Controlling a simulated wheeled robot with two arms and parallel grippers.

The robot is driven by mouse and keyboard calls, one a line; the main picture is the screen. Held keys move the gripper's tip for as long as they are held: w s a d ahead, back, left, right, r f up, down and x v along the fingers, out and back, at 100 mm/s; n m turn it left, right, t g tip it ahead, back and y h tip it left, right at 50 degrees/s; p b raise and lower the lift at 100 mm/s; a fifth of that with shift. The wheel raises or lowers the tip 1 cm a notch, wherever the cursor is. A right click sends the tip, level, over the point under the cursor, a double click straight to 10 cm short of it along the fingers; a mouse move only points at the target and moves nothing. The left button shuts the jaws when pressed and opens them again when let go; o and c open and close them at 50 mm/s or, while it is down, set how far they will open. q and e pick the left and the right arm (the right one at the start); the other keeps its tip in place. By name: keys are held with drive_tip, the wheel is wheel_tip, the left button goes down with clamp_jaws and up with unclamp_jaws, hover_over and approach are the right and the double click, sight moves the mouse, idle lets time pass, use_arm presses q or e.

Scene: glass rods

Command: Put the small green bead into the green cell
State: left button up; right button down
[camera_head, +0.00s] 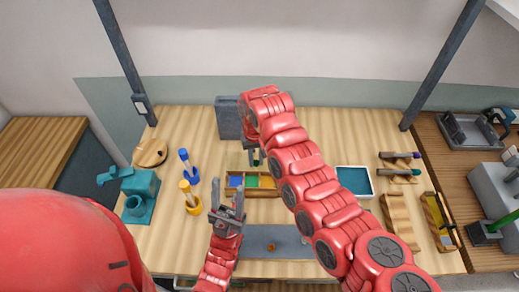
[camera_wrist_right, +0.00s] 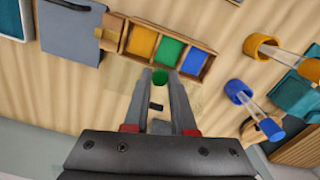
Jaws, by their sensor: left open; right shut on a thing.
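The small green bead (camera_wrist_right: 160,77) is between the fingertips of my right gripper (camera_wrist_right: 160,80), which is shut on it. In the right wrist view the bead appears just beside the edge of the green cell (camera_wrist_right: 171,51); its exact height cannot be told. The green cell also shows in the head view (camera_head: 252,183), in the middle of a wooden tray between a blue cell (camera_head: 235,182) and an orange cell (camera_head: 267,183). My right gripper (camera_head: 256,161) is at the tray's far side in the head view. My left gripper (camera_head: 228,201) is open and empty, nearer than the tray.
A blue holder (camera_head: 192,175) and a yellow holder (camera_head: 193,207) with rods stand left of the tray. A teal device (camera_head: 141,196) is farther left. A grey slab (camera_head: 228,118) stands behind. A blue-lined tray (camera_head: 354,181) is at right. A grey mat (camera_head: 262,233) lies in front.

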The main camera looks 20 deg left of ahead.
sight(256, 166)
drive_tip(key=shift+s+f, duration=0.15)
drive_tip(key=shift+f, duration=0.3)
drive_tip(key=shift+f+b, duration=0.45)
drive_tip(key=shift+f, duration=1.8)
drive_tip(key=c, duration=0.7)
unclamp_jaws()
drive_tip(key=shift+o, duration=0.2)
drive_tip(key=shift+r, duration=0.1)
